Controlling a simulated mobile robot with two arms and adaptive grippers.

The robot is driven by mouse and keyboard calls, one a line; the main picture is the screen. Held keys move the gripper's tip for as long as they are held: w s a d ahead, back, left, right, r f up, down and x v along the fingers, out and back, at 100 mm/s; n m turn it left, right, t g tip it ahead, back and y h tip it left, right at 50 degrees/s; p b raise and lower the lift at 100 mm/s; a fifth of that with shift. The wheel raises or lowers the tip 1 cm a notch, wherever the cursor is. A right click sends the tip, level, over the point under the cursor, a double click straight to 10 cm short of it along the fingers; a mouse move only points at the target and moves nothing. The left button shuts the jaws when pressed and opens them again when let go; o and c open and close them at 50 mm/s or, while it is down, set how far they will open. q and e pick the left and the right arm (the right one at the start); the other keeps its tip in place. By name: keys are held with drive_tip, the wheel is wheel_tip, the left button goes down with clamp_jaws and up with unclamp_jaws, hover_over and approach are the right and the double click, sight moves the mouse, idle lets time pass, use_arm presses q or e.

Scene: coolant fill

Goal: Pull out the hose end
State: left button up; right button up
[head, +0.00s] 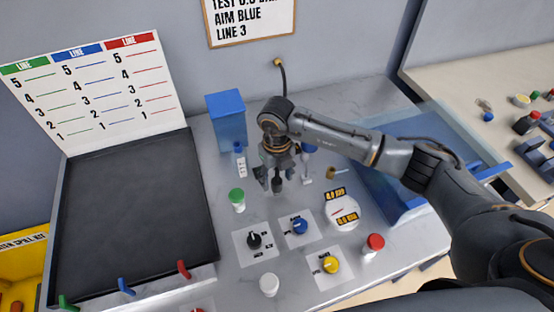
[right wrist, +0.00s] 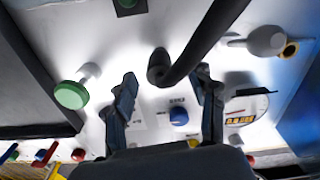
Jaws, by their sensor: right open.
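The hose (right wrist: 210,40) is a thick dark tube in the right wrist view. It comes in from the top edge and runs down to a rounded dark hose end (right wrist: 158,66). My right gripper (right wrist: 166,78) is open, with one finger on each side of the hose end; I see no clear contact. In the head view my right gripper (head: 277,173) points down over the grey bench, and a dark piece that looks like the hose end (head: 277,186) shows below it. My arm hides most of the hose there. My left gripper is not in view.
A blue container (head: 227,118) stands behind the gripper. A green-capped post (head: 237,199), a black knob (head: 254,241), a blue knob (head: 299,226), a yellow knob (head: 330,264), a red-capped post (head: 373,245) and a round gauge (head: 342,213) crowd the front. A black panel (head: 130,220) lies left.

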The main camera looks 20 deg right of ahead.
sight(277, 180)
wheel_tip(277, 180, down, 2)
drive_tip(key=shift+s, duration=0.1)
drive_tip(key=shift+f+p, duration=0.3)
drive_tip(key=shift+f, duration=0.15)
clamp_jaws()
drive_tip(key=c, duration=1)
unclamp_jaws()
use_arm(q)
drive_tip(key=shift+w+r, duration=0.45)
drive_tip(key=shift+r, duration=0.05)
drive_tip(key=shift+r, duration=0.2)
use_arm(e)
drive_tip(key=shift+r, duration=0.35)
use_arm(q)
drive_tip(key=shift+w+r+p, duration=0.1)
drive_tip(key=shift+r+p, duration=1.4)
drive_tip(key=shift+p, duration=0.2)
use_arm(e)
drive_tip(key=shift+r, duration=2.4)
